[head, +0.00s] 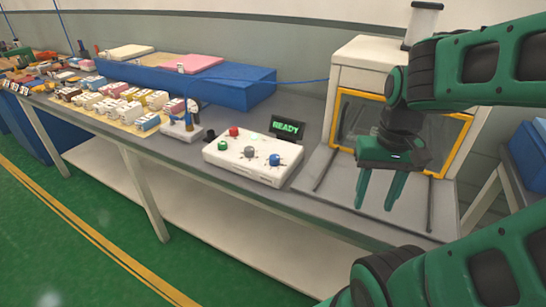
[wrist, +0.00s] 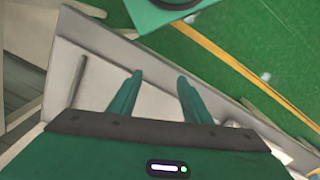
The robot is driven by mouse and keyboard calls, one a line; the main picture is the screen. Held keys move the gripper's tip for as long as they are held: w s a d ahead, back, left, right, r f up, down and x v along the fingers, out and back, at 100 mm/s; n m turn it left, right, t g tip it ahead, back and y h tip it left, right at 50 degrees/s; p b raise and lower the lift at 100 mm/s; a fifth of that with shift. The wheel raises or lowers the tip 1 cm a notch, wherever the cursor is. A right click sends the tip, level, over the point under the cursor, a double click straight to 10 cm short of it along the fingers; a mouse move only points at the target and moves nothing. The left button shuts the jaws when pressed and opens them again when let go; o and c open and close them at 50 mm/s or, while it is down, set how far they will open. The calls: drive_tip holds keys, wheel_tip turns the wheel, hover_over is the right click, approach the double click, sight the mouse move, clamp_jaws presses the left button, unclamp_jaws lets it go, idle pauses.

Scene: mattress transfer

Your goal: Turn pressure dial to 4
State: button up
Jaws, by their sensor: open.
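A white control box (head: 254,158) sits on the bench in the head view. It carries a red knob or button (head: 233,132), a green one (head: 223,146), a grey dial (head: 249,152) and a blue dial (head: 274,159). I cannot tell which one is the pressure dial, and its markings are too small to read. My gripper (head: 375,206) is open and empty, pointing down to the right of the box, in front of the yellow-framed machine. In the wrist view my gripper (wrist: 160,78) shows two parted fingers with nothing between them.
A black display (head: 287,128) reading READY stands behind the box. The yellow-framed machine (head: 340,100) stands at the right on a grey plate with dark rails. Several small boxes (head: 120,104) and a blue platform (head: 240,85) lie to the left.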

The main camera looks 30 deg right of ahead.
drive_tip(key=n, duration=2.5)
approach(274, 157)
drive_tip(key=shift+t, duration=0.3)
wheel_tip(274, 157, down, 9)
drive_tip(key=shift+s+r, duration=0.1)
drive_tip(key=shift+r, duration=0.1)
drive_tip(key=c, duration=1)
